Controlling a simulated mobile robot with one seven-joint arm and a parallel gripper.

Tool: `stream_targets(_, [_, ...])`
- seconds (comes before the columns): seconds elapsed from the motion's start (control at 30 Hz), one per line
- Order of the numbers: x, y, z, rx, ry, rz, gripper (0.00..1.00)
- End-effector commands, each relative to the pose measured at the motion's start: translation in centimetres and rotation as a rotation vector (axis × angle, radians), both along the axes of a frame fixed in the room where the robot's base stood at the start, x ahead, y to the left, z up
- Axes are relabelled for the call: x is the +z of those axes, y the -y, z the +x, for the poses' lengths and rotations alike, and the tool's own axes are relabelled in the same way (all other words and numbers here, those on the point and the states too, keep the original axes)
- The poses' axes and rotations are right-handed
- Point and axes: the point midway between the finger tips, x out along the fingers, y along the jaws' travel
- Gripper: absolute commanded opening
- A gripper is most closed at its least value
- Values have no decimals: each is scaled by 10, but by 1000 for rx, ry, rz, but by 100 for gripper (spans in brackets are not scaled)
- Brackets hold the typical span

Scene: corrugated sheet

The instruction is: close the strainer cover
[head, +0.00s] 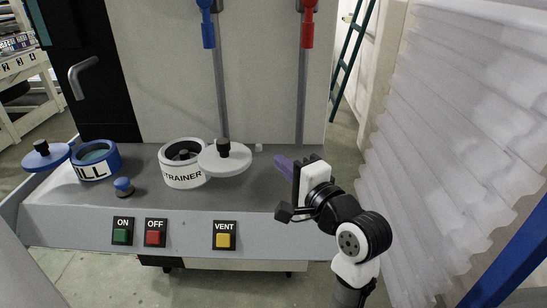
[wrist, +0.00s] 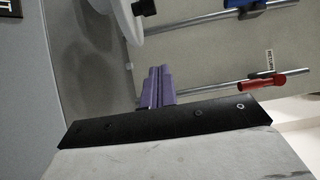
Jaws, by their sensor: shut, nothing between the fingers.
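The strainer (head: 184,165) is a white round pot labelled STRAINER on the grey console top. Its white cover (head: 224,159), with a black knob, is swung out to the right, and the pot's opening shows, with a dark knob-like part inside. The cover's edge also shows at the top of the wrist view (wrist: 130,18). My gripper (head: 285,164) is right of the cover, apart from it, with purple fingers pointing left. In the wrist view the purple fingers (wrist: 155,88) are together and empty.
A blue fill pot (head: 95,160) with its blue cover (head: 46,155) swung left stands on the console's left. A blue knob (head: 123,186) and green, red and yellow buttons are nearer. Blue (head: 207,30) and red (head: 308,30) valve handles hang on pipes behind. Corrugated sheets (head: 455,150) stand right.

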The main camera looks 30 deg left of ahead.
Motion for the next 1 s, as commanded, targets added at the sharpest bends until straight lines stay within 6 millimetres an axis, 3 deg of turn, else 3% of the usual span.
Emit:
stream_targets(0.17, [-1,-14,6,7,-13,-2,0])
stream_targets(0.57, [0,-89,40,5,-9,-3,0])
stream_targets(0.8, [0,-110,16,4,-8,-2,0])
stream_targets(1.0, [-1,-115,9,3,-6,-2,0])
